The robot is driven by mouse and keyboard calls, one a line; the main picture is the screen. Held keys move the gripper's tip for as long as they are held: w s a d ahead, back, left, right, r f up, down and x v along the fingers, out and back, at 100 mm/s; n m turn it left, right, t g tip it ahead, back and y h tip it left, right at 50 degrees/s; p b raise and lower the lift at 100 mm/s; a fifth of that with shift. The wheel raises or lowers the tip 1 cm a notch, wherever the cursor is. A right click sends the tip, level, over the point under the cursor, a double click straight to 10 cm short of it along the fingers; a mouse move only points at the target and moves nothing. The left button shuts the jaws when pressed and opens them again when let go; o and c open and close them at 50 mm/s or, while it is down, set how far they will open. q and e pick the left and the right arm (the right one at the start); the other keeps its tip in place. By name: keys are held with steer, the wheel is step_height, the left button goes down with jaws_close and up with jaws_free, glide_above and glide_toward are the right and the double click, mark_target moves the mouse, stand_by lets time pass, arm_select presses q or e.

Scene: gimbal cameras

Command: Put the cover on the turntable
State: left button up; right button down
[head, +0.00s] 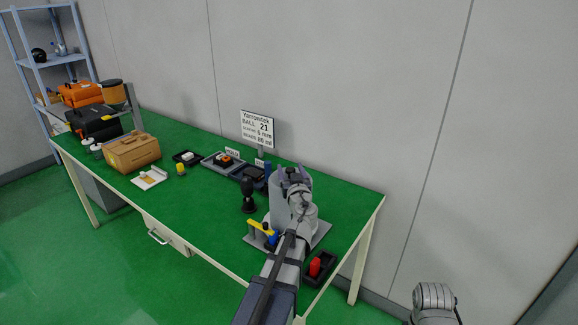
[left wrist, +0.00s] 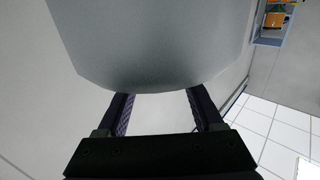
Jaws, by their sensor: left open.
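A grey, smooth-sided cover (head: 278,207) stands at the right part of the green table, on or over a flat grey base plate (head: 318,232). My left arm hides part of both. The turntable itself cannot be made out. My left gripper (head: 294,174) is at the top of the cover in the head view. In the left wrist view the cover (left wrist: 150,45) fills the upper middle, beyond the two spread fingers (left wrist: 161,100). The fingers are open; whether they touch the cover cannot be told. Only a piece of my right arm shows, without its gripper.
A yellow handle (head: 260,228) is beside the cover. A black stand (head: 248,196) is to its left and a black tray with a red piece (head: 317,267) in front. A sign (head: 257,128), small trays and a cardboard box (head: 132,152) occupy the back and left. The table's front middle is clear.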

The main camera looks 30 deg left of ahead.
arm_select(q)
steer(key=v, duration=0.8)
steer(key=shift+s+d, duration=0.25)
steer(key=shift+s, duration=0.1)
